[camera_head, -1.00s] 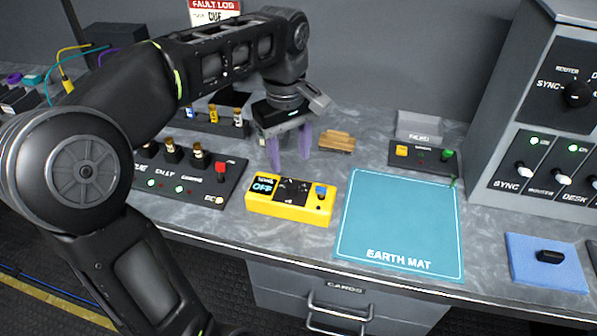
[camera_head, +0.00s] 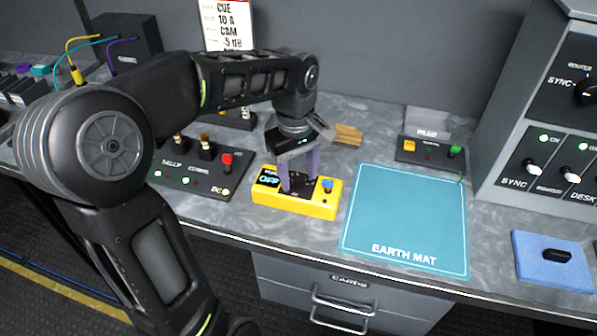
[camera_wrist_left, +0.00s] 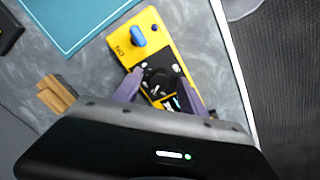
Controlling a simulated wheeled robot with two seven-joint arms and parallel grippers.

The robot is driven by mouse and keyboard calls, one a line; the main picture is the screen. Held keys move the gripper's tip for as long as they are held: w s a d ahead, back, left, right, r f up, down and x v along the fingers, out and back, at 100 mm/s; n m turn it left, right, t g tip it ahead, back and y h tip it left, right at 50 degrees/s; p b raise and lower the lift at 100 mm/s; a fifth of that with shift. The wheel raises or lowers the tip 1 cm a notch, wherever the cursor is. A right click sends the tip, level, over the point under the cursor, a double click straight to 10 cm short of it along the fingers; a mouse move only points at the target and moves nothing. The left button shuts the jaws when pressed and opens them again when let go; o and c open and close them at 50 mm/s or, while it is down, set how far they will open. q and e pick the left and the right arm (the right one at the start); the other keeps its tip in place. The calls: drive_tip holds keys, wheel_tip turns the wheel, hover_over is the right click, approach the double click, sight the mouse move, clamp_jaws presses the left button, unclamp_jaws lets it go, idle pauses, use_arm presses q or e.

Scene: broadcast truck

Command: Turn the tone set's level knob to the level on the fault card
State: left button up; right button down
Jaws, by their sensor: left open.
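The yellow tone set (camera_head: 312,208) lies on the bench with a small display reading OFF, a dark level knob in its middle and a blue knob at its right end. My left gripper (camera_head: 300,184) points down over the middle of the tone set. Its two purple fingers are apart. In the left wrist view the dark level knob (camera_wrist_left: 156,78) shows between the fingers (camera_wrist_left: 160,95); I cannot tell whether they touch it. The fault card (camera_head: 228,24) on the back wall reads CUE, 10 A, CAM, -5 dB. My right gripper is out of view.
A teal earth mat (camera_head: 405,220) lies right of the tone set. A panel with a red button (camera_head: 226,160) stands to its left. A wooden block (camera_head: 347,135) and a small box with yellow and green buttons (camera_head: 430,153) are behind. A rack with switches (camera_head: 540,150) stands at right.

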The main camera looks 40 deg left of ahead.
use_arm(q)
drive_tip(key=shift+c, duration=0.2)
clamp_jaws()
idle(0.3)
drive_tip(key=shift+m, duration=0.4)
drive_tip(key=m+p, duration=0.1)
drive_tip(key=m, duration=0.5)
drive_tip(key=m+p, duration=0.1)
drive_tip(key=m, duration=0.2)
drive_tip(key=shift+m, duration=2.1)
